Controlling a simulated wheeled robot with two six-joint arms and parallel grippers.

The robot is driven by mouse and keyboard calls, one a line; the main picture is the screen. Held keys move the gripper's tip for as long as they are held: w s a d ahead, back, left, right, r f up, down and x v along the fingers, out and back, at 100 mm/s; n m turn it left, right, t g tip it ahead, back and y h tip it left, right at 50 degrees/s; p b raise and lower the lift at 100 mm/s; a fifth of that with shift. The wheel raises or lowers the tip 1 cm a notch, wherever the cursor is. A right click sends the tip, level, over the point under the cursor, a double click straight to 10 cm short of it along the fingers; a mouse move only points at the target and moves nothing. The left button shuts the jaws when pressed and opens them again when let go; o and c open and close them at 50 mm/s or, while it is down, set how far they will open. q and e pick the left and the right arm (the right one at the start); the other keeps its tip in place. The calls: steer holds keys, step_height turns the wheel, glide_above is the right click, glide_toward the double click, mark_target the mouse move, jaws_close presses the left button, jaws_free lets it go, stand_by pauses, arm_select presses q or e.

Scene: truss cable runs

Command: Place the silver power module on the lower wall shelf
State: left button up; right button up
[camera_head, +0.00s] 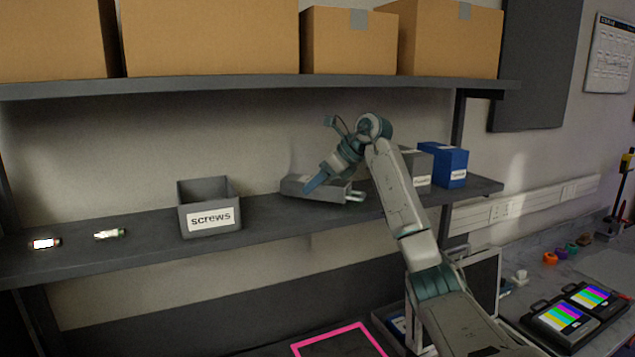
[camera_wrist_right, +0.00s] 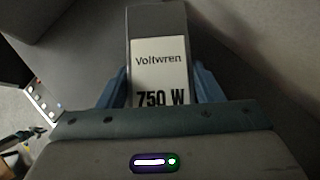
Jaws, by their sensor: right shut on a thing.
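The silver power module (camera_head: 296,186) is a grey box at the lower wall shelf (camera_head: 140,254), right of the screws bin. Its label reads "Voltwren 750 W" in the right wrist view (camera_wrist_right: 160,60). My right gripper (camera_head: 311,186) is shut on the module, with a blue finger on each side of it in the wrist view (camera_wrist_right: 160,82). The module lies roughly level at the shelf surface; I cannot tell whether it rests fully on it. My gripper and arm hide part of it. My left gripper is not in view.
A grey screws bin (camera_head: 209,217) stands left of the module. A grey box (camera_head: 418,170) and a blue box (camera_head: 443,165) stand to the right. Two small labelled items lie at the shelf's left. Cardboard boxes (camera_head: 210,38) fill the upper shelf (camera_head: 260,84).

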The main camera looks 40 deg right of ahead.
steer(key=shift+f, duration=0.55)
steer(key=shift+s+f, duration=0.1)
steer(key=shift+f, duration=0.05)
steer(key=o, duration=1)
steer(key=shift+f, duration=0.1)
steer(key=o, duration=0.4)
